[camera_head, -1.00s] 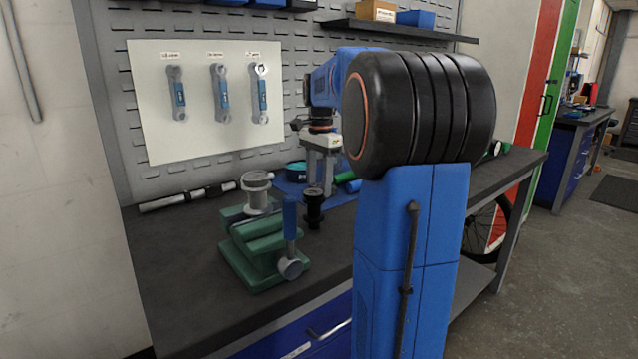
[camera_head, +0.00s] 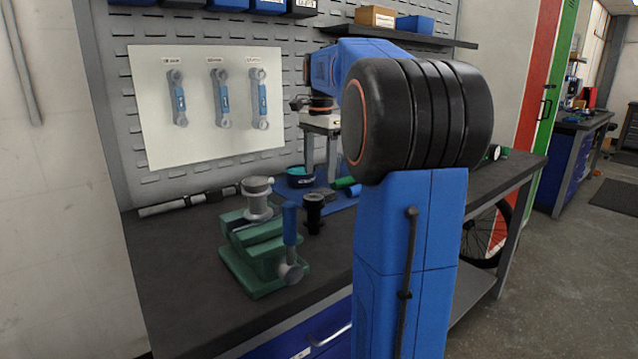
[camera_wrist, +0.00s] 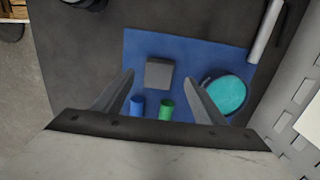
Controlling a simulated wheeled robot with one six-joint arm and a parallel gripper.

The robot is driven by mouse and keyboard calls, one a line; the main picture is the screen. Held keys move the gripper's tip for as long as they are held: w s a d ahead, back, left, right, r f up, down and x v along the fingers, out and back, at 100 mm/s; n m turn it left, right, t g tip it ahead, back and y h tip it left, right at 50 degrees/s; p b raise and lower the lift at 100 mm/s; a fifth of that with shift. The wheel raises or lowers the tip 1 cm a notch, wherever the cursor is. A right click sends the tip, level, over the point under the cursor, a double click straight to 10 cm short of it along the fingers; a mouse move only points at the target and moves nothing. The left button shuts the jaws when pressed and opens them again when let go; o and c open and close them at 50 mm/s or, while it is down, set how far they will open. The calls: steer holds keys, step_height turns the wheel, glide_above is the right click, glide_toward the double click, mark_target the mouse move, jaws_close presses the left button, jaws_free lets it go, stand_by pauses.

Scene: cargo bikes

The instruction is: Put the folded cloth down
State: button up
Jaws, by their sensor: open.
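A small grey square, which looks like the folded cloth (camera_wrist: 159,73), lies on the blue mat (camera_wrist: 205,55) in the wrist view. My gripper (camera_wrist: 159,80) is open above it, with one finger on each side in the picture and nothing held between them. In the head view my gripper (camera_head: 321,180) points down over the blue mat (camera_head: 290,188) at the back of the bench. The cloth is hard to make out there.
A teal round container (camera_wrist: 228,95), a blue cylinder (camera_wrist: 137,106) and a green cylinder (camera_wrist: 167,108) are on the mat near the fingers. A black flanged part (camera_head: 314,212) and a green vise (camera_head: 262,250) stand to the left. The bench's front left is clear.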

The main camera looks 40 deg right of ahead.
mark_target(320, 192)
step_height(320, 192, up, 6)
stand_by(0.4)
stand_by(0.5)
